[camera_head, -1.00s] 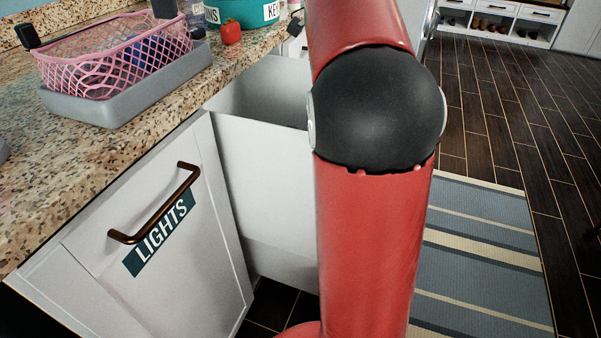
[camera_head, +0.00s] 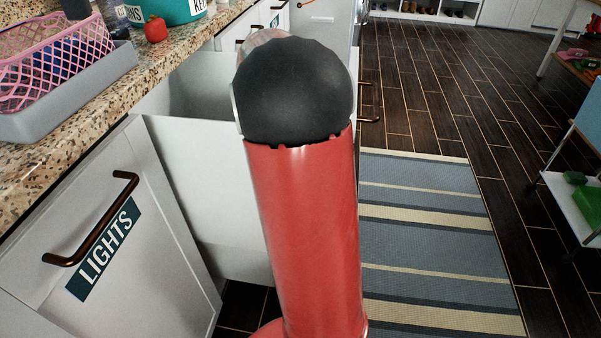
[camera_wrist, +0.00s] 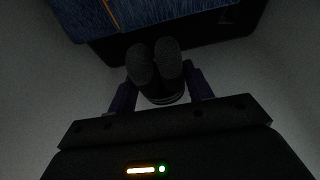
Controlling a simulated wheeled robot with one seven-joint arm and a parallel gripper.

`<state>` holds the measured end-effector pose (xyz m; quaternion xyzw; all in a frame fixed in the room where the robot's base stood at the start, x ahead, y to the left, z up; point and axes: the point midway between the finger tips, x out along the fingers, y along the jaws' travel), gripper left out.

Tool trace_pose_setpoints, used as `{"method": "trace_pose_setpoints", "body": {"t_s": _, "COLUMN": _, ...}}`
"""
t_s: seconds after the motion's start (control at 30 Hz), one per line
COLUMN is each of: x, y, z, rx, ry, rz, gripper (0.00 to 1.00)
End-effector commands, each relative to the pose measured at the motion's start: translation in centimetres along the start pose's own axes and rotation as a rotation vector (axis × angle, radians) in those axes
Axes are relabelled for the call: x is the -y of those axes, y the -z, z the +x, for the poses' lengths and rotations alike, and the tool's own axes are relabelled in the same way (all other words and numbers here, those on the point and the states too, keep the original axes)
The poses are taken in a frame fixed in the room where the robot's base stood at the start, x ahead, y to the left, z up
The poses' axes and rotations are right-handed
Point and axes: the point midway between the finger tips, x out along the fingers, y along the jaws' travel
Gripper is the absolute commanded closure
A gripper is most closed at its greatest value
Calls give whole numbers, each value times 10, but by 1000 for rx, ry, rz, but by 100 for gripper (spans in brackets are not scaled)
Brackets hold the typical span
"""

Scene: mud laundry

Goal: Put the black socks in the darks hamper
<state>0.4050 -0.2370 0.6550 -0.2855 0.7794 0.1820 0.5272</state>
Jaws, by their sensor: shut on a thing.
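The dark, near-black pair of socks (camera_wrist: 156,66) is between the two fingers of my gripper (camera_wrist: 161,92) in the wrist view. My gripper is shut on it. Around and below it are dim, pale walls, and dark blue denim (camera_wrist: 150,15) lies at the top of that view. In the head view, a white pull-out hamper (camera_head: 205,190) stands open beyond the lights hamper front (camera_head: 150,270). My arm covers part of it, and my gripper is hidden there. No label shows on the open hamper.
A granite counter (camera_head: 75,135) runs along the left, with a pink basket (camera_head: 60,55) in a grey tray (camera_head: 70,105), a red apple-like object (camera_head: 155,29) and a teal container (camera_head: 165,10). A striped rug (camera_head: 430,240) lies right of my arm. The dark floor beyond is clear.

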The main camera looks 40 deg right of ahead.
Motion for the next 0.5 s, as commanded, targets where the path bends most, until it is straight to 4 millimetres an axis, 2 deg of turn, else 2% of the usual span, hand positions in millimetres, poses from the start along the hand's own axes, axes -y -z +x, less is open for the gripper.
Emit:
{"method": "trace_pose_setpoints", "body": {"t_s": 0.17, "x": 0, "y": -5, "z": 14, "rx": -1, "ry": -2, "rz": 0, "gripper": 73}}
{"method": "trace_pose_setpoints", "body": {"t_s": 0.37, "x": -1, "y": -17, "z": 42, "rx": -1, "ry": -2, "rz": -1, "gripper": 73}}
{"method": "trace_pose_setpoints", "body": {"t_s": 0.5, "x": -1, "y": -19, "z": 46, "rx": 0, "ry": 1, "rz": 0, "gripper": 73}}
